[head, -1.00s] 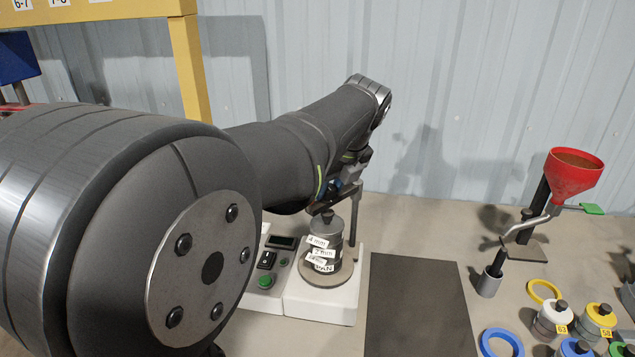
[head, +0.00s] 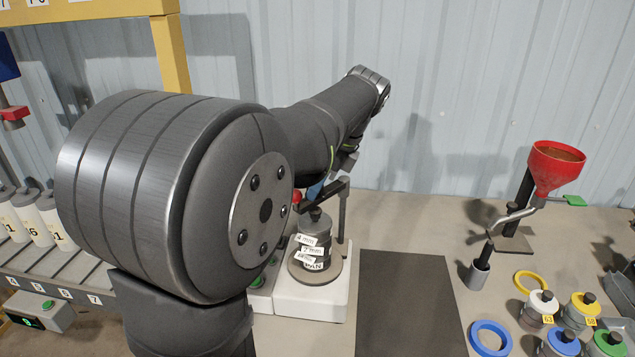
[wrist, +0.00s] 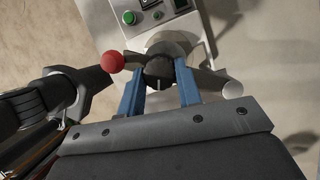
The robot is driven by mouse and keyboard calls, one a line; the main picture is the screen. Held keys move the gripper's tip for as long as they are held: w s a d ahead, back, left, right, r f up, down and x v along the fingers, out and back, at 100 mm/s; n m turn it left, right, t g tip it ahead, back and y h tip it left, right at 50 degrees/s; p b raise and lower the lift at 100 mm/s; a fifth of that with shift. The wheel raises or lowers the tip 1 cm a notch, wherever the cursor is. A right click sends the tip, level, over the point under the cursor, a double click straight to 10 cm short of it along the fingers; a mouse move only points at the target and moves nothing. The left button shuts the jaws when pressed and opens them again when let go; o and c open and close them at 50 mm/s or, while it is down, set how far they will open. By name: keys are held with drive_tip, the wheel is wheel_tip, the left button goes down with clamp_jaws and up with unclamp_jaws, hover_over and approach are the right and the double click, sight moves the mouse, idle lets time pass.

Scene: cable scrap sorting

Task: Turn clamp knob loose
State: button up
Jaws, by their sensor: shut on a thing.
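In the wrist view the dark clamp knob (wrist: 160,72) sits between the two blue fingers of my gripper (wrist: 159,82), which are shut on it. A lever with a red ball (wrist: 112,62) sticks out to the left of the knob. In the head view the red ball (head: 297,197) shows beside my forearm. Below it a grey sieve stack (head: 315,241) with several mm labels stands upright on the white shaker base (head: 318,300). In the head view my arm mostly hides the gripper and the knob.
A post (head: 343,212) rises behind the stack. A green button (wrist: 129,18) is on the base panel. A dark mat (head: 408,300) lies to the right, bare. Farther right are a red funnel (head: 557,168) on a stand, coloured rings and lidded jars. A rack with white cylinders (head: 30,220) is at left.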

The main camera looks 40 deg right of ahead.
drive_tip(key=n, duration=0.2)
drive_tip(key=n+g+y, duration=0.1)
drive_tip(key=n, duration=0.2)
drive_tip(key=shift+w+d+n+g, duration=0.15)
drive_tip(key=shift+w+n+g, duration=0.05)
drive_tip(key=shift+n+g, duration=0.1)
drive_tip(key=n+g, duration=0.1)
drive_tip(key=n, duration=0.2)
drive_tip(key=n+g, duration=0.1)
drive_tip(key=n, duration=0.2)
drive_tip(key=shift+w+g+y, duration=0.2)
drive_tip(key=shift+g+y, duration=0.1)
drive_tip(key=shift+y, duration=0.1)
drive_tip(key=n+g, duration=0.1)
drive_tip(key=n, duration=0.2)
drive_tip(key=n+h, duration=0.1)
drive_tip(key=n, duration=0.1)
drive_tip(key=shift+w+n+g, duration=0.15)
drive_tip(key=shift+n+g, duration=0.25)
drive_tip(key=n+g+h, duration=0.1)
drive_tip(key=n, duration=0.4)
drive_tip(key=o, duration=0.7)
